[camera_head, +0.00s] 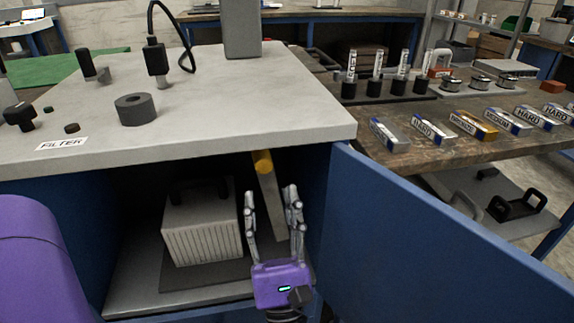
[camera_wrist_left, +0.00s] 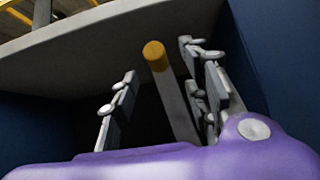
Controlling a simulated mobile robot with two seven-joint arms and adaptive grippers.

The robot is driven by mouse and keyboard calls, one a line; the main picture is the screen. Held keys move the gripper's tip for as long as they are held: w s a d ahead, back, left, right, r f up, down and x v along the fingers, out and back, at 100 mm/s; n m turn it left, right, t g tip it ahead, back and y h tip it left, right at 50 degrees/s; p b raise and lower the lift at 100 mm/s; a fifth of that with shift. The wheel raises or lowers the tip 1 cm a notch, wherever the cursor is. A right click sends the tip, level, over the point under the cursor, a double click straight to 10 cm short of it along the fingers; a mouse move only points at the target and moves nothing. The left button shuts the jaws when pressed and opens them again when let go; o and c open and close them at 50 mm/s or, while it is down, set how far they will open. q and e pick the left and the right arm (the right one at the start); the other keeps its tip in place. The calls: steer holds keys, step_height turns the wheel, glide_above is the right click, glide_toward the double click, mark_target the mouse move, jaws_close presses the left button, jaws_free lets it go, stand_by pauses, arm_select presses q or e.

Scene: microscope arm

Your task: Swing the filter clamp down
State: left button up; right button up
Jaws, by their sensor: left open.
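The filter clamp seems to be the flat grey bar (camera_head: 268,205) with a yellow end (camera_head: 262,162), inside the open blue cabinet under the worktop. Its yellow end is uppermost, close below the worktop edge, and the bar slants down behind my fingers. My purple left gripper (camera_head: 271,195) is open in front of the bar, with fingers on either side of it in the picture. In the left wrist view the bar (camera_wrist_left: 177,103) shows between the spread fingers, closer to the right ones. I cannot tell whether they touch it.
A ribbed grey box (camera_head: 202,230) stands left of the bar in the cabinet. The open blue door (camera_head: 430,250) bounds the right side. The worktop (camera_head: 220,110) overhangs above, carrying a dark ring (camera_head: 136,109) and a FILTER label (camera_head: 62,144).

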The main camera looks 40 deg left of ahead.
mark_target(264, 171)
arm_select(q)
steer(key=shift+a+r+n+g+y, duration=0.2)
steer(key=shift+r+n+g+y, duration=0.1)
steer(key=shift+n, duration=0.2)
steer(key=p+x, duration=0.1)
steer(key=x, duration=0.6)
steer(key=shift+w+a+r, duration=0.1)
steer(key=shift+a, duration=0.05)
jaws_close()
